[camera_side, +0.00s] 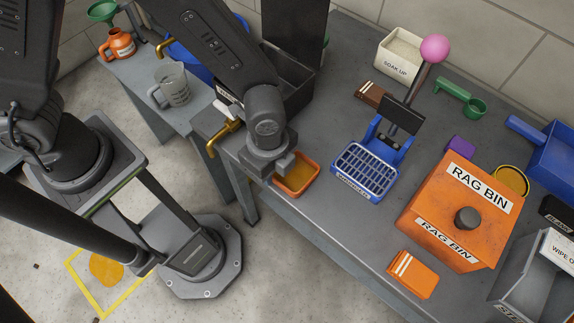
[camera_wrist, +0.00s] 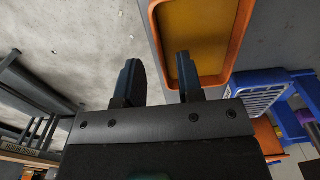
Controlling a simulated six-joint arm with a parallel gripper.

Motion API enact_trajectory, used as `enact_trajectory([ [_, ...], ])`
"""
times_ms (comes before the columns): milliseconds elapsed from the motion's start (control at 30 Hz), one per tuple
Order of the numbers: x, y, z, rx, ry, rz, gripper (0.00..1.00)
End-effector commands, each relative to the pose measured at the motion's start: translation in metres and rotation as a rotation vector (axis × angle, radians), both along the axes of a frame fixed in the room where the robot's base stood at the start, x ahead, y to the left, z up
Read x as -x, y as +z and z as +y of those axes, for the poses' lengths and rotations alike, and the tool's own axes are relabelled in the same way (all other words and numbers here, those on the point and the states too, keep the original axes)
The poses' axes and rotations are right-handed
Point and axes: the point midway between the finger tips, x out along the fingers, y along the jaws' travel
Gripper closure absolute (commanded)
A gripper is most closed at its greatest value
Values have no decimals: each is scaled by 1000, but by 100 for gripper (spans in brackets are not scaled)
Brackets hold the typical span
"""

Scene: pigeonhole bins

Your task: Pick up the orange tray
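The orange tray (camera_side: 309,184) sits on the grey bench near its front left edge, with a yellow-brown content or floor inside. My gripper (camera_side: 278,168) is over the tray's left part and hides some of it in the side view. In the wrist view the tray (camera_wrist: 238,40) fills the top centre. My gripper (camera_wrist: 158,75) is open there, its fingers apart with nothing held between them. The right finger overlaps the tray's inside, and the left finger shows against the floor beyond the bench edge. The tray's left wall lies between the fingers in the picture. I cannot tell the height gap.
A blue wringer (camera_side: 365,172) stands right of the tray, with an orange rag bin (camera_side: 455,210) farther right. A dark grey open box (camera_side: 290,80) is behind my gripper. A brass tap (camera_side: 222,135) is close on the left. Bench in front of the wringer is clear.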

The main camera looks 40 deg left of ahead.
Motion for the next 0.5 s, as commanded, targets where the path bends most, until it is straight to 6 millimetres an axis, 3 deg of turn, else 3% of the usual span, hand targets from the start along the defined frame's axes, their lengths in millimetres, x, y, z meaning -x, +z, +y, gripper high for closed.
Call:
enact_trajectory([
  [200,1,-30,-1,-3,0,3,66],
  [500,0,-34,-1,0,0,0,66],
])
